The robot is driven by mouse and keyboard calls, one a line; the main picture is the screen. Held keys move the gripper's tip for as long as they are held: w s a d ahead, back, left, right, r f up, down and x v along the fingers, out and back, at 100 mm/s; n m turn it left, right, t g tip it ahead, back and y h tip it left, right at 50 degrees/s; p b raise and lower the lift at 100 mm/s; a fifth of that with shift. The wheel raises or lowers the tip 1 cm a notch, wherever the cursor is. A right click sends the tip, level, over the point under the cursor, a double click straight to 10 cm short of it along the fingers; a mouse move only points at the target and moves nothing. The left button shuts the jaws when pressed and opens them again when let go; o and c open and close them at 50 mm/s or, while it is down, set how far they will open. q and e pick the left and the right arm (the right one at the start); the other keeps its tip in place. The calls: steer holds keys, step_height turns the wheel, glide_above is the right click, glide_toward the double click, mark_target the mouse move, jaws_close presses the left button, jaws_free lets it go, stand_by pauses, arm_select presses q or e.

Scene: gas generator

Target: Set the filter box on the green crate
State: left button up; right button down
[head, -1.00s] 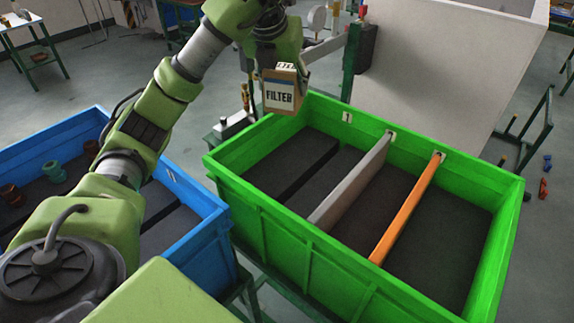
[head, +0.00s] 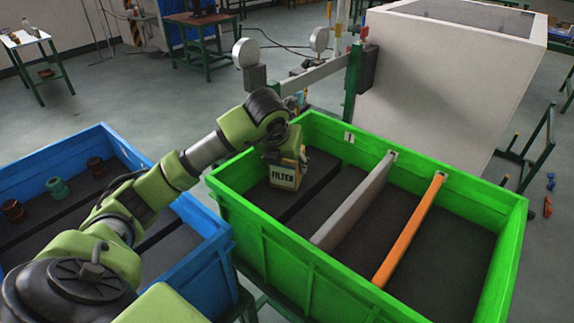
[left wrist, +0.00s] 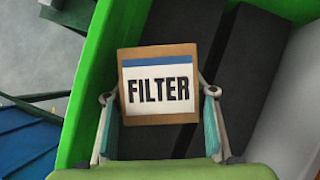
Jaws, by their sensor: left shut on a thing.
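The filter box (head: 284,178) is a small brown box with a white "FILTER" label, and it also shows large in the left wrist view (left wrist: 160,84). My left gripper (head: 287,158) is shut on it, with one finger at each side of the box in the left wrist view (left wrist: 159,112). The box is inside the green crate (head: 300,265), in its far left part, left of a black divider strip. I cannot tell whether its bottom touches the crate floor. My right gripper is not in view.
A grey divider (head: 352,205) and an orange divider (head: 409,232) split the green crate. A blue crate (head: 215,265) with several small fittings stands at the left. A white cabinet (head: 440,90) stands behind the green crate. The compartments right of the grey divider are empty.

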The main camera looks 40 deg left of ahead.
arm_select(q)
steer(key=shift+f, duration=0.45)
steer(key=shift+f, duration=0.1)
steer(key=o, duration=0.9)
